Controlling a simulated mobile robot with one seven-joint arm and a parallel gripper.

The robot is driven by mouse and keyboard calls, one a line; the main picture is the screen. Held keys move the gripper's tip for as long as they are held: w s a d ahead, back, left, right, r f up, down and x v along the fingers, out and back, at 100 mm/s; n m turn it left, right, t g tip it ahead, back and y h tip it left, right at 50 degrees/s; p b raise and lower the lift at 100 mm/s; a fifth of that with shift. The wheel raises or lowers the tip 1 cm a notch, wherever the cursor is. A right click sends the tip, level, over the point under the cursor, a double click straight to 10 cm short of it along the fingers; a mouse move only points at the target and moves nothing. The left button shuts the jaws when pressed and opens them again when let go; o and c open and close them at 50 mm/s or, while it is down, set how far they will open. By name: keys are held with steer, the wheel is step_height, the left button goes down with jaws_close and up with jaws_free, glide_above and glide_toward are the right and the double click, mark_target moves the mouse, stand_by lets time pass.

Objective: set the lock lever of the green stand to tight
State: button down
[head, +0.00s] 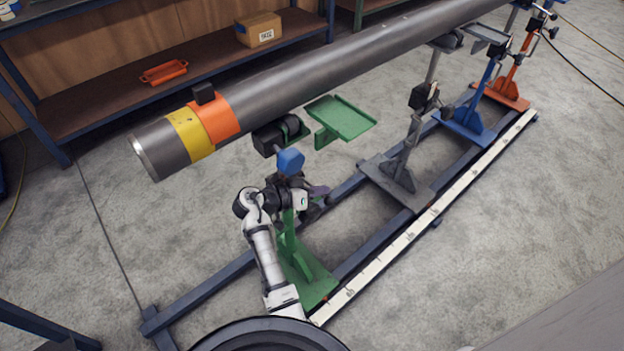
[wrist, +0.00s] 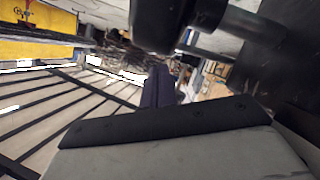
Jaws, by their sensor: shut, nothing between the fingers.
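The green stand (head: 308,280) is the nearest stand under the pipe's left end in the head view. Its foot sits on the rails, its dark roller head (head: 272,138) is under the pipe, and a green tray (head: 342,118) is on its right. My gripper (head: 320,192) is at the stand's upright, below the roller head. In the wrist view its dark fingers (wrist: 158,88) are together with nothing between them. A dark rounded part (wrist: 165,22) is close above them. My wrist hides the middle of the stand; I cannot make out the lock lever or its setting.
The grey pipe (head: 330,72), with yellow and orange bands, runs overhead to the upper right. Grey (head: 398,172), blue (head: 466,120) and orange (head: 508,88) stands follow along the rails. A white scale strip (head: 430,215) lies along the near rail. Open floor is at right.

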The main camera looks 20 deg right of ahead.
steer(key=shift+s+f, duration=0.2)
steer(key=shift+f, duration=0.2)
steer(key=shift+s+f+m+t+b, duration=0.25)
steer(key=shift+f+m+b, duration=0.35)
steer(key=shift+b, duration=0.65)
steer(key=shift+d, duration=0.1)
